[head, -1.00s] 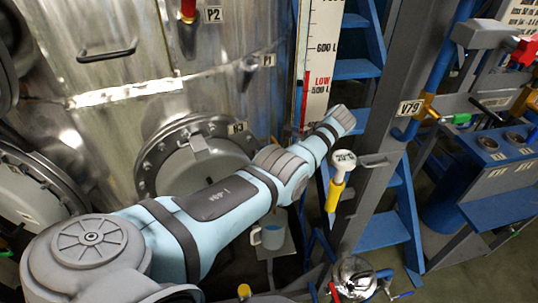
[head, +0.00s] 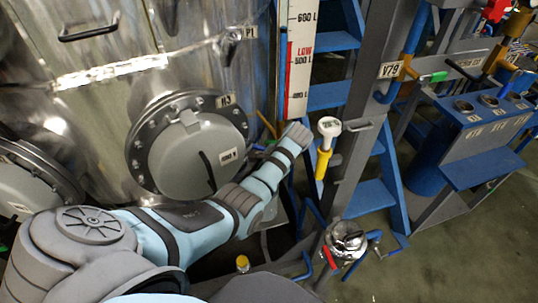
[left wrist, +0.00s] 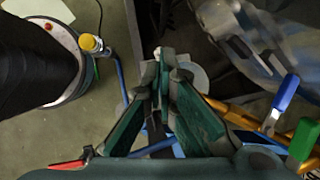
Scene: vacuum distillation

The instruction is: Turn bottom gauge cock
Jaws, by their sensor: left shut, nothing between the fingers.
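The tall level gauge scale (head: 298,62) stands beside the steel vessel in the head view, its lower end near my left arm. A small blue and green part (head: 258,147) shows just left of my wrist; I cannot tell whether it is the bottom gauge cock. In the left wrist view a blue lever (left wrist: 286,93) and a green lever (left wrist: 303,140) sit on brass pipework at the right. My left gripper (left wrist: 163,58) is shut and empty, its fingertips apart from these levers. The arm hides the gripper in the head view. My right gripper is not in view.
A round bolted hatch (head: 190,150) is on the vessel behind my arm. A yellow-stemmed dial thermometer (head: 323,160), grey post (head: 365,100) and blue stairs (head: 375,205) stand to the right. Open floor (head: 460,240) lies at the lower right.

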